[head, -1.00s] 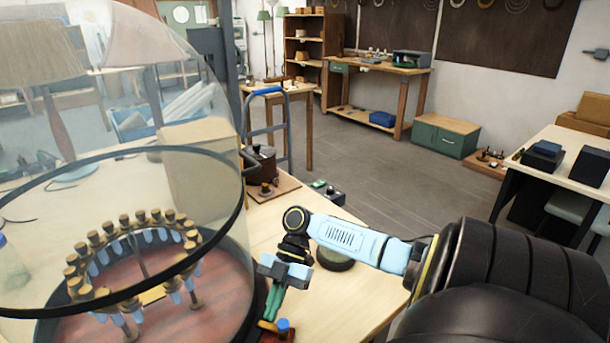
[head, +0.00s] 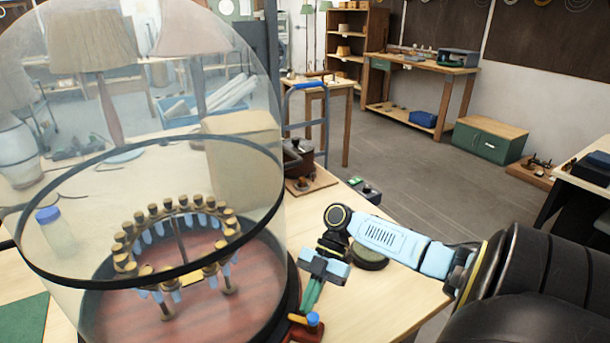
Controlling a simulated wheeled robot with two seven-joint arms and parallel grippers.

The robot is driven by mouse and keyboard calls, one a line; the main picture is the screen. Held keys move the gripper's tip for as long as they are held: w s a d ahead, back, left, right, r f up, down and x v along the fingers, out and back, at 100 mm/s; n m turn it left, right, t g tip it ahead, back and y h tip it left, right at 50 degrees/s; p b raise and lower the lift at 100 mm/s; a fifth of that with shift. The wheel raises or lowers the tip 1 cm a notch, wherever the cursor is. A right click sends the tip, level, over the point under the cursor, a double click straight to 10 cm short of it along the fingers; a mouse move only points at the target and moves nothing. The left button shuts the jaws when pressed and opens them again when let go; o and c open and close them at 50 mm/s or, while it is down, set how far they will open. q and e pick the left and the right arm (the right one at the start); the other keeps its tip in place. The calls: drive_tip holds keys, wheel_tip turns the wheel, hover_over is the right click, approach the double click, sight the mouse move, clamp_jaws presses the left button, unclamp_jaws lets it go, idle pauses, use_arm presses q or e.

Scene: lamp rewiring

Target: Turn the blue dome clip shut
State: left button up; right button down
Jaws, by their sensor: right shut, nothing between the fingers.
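The clear dome (head: 150,95) with a black band stands on a dark round base at the left of the head view. Inside it, a ring of brass-topped pieces (head: 175,240) sits on a reddish floor. The blue clip (head: 313,320) is a small blue knob on an orange-red piece at the base's right edge, low in the view. My right gripper (head: 310,298) is shut and points down just above and left of the blue clip. I cannot tell whether its green fingertips touch the clip. My left gripper is not in view.
A dark round pad (head: 370,257) lies on the bench behind my right gripper. A wooden board with a dark device (head: 305,182) stands farther back. A blue-capped jar (head: 50,225) shows through the dome. The bench (head: 385,300) is clear right of the gripper.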

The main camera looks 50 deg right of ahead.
drive_tip(key=d, duration=0.1)
drive_tip(key=w+d+b, duration=0.1)
drive_tip(key=w+d, duration=0.1)
drive_tip(key=shift+d+r, duration=0.25)
drive_tip(key=shift+d, duration=0.1)
drive_tip(key=w+b+v, duration=0.1)
drive_tip(key=v, duration=0.8)
drive_tip(key=shift+w+a+r, duration=0.25)
